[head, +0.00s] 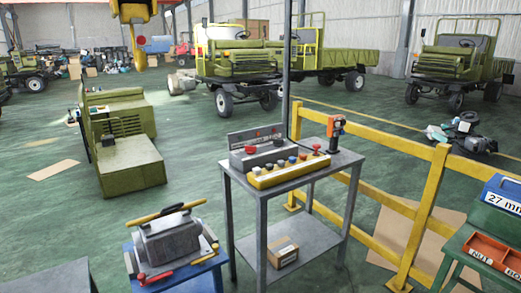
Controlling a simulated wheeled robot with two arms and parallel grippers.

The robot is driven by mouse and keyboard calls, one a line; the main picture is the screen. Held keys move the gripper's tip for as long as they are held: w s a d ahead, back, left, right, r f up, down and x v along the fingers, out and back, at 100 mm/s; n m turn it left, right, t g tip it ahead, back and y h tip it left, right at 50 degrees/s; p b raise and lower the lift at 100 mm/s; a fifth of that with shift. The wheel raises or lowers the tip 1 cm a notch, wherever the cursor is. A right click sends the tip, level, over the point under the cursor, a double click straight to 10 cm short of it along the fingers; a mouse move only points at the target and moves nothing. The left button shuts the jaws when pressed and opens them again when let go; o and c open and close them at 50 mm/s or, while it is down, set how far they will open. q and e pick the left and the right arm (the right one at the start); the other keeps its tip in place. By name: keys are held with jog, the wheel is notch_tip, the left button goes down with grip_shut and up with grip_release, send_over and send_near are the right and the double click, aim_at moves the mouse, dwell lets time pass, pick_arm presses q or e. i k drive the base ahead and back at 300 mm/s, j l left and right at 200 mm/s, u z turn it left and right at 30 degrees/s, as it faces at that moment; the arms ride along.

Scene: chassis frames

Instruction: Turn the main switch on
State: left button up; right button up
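A grey metal table (335,168) stands near the middle of the head view. On it is a grey control box (256,158) with red knobs on top and a labelled back panel (254,138). In front of this lies a yellow button box (290,174) with several coloured buttons. An orange and black upright handle-like device (335,132) stands at the table's back right. Which of these is the main switch, and its position, I cannot tell. Neither of my grippers is in view.
A yellow railing (412,170) runs right of the table. A blue stand (190,280) carrying a grey toolbox-like block (170,238) is front left. A green bench (455,255) with red bins (495,252) is front right. A cardboard box (283,252) sits on the table's lower shelf.

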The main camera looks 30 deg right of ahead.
aim_at(250, 149)
jog(key=i+l, duration=0.25)
jog(key=l, duration=0.2)
jog(key=i+l, duration=0.3)
jog(key=l, duration=0.2)
jog(key=i+l, duration=0.25)
jog(key=l, duration=0.2)
jog(key=i+l, duration=0.25)
jog(key=l, duration=0.2)
jog(key=z, duration=0.05)
